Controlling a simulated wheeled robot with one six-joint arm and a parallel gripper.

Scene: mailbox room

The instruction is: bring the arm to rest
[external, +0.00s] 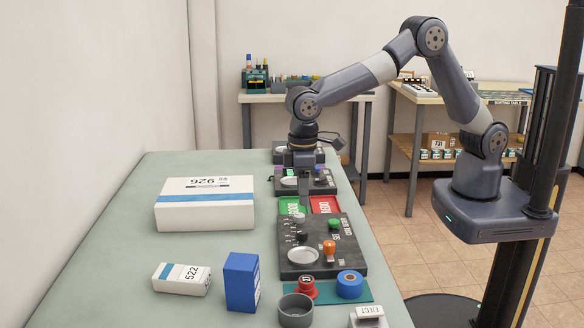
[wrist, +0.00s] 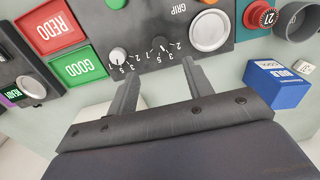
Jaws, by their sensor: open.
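My gripper (external: 304,187) hangs down from the arm over the row of panels on the table. In the wrist view its two fingers (wrist: 158,82) are spread apart with nothing between them. Beyond the fingertips is the dark control panel (wrist: 148,25) with knobs, numbers and a round pale disc; it also shows in the external view (external: 345,262). The arm is bent, reaching out from its column at the right over the table. The fingertips partly overlap the panel's edge in the wrist view; whether they touch it I cannot tell.
Green GOOD (wrist: 78,67) and red REDO (wrist: 52,28) plates lie beside the panel. A white box (external: 204,205), a smaller white box (external: 182,279), a blue box (external: 241,282), a grey cup (external: 296,311) and a blue roll (external: 350,284) stand on the table. Its left side is mostly clear.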

